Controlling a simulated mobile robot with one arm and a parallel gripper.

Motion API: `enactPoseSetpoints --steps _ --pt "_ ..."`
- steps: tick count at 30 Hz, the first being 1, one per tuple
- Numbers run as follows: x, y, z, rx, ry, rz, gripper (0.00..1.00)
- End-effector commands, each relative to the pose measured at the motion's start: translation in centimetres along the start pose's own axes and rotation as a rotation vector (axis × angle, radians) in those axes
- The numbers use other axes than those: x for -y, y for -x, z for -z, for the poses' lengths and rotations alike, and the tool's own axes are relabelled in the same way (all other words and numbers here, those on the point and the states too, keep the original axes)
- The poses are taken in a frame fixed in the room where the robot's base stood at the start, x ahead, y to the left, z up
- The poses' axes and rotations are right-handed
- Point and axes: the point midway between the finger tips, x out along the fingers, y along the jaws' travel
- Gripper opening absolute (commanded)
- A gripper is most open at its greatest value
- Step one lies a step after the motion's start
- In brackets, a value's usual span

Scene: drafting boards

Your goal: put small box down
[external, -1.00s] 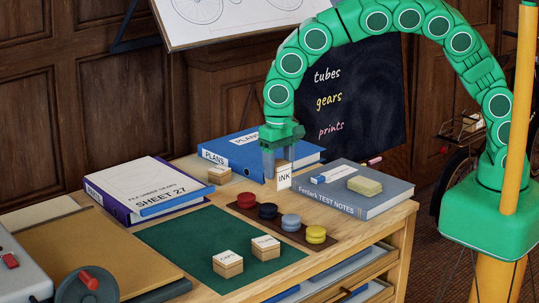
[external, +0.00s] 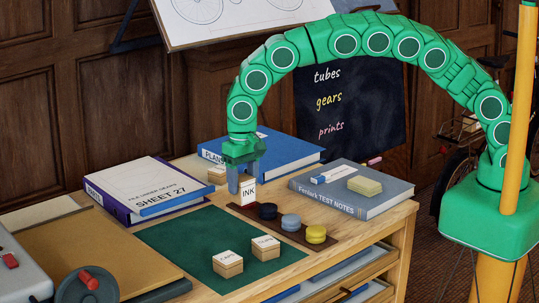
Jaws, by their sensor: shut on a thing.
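A small box labelled INK (external: 248,194) is in my gripper (external: 246,178), upright, with the label facing the camera. The gripper's fingers point down and are shut on it. The box is at the left end of the dark strip (external: 287,229), in front of most of a red disc (external: 237,207) in this view. I cannot tell whether the box touches anything below it. Two other small labelled boxes, one nearer (external: 228,265) and one farther right (external: 265,248), sit on the green mat (external: 180,240). Another small box (external: 217,175) stands behind, left of my gripper.
Dark (external: 267,211), blue (external: 290,222) and yellow (external: 316,234) discs line the strip. A blue PLANS binder (external: 285,152) lies behind and a grey Fentark TEST NOTES book (external: 390,195) to the right. The SHEET 27 stack (external: 150,187) is at left. The green mat's left part is clear.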

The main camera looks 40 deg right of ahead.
Motion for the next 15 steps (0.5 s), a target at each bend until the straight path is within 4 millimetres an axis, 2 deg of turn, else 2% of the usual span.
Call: enactPoseSetpoints --steps 15 --pt "2.6 -4.2 2.3 0.000 -0.001 0.002 0.26"
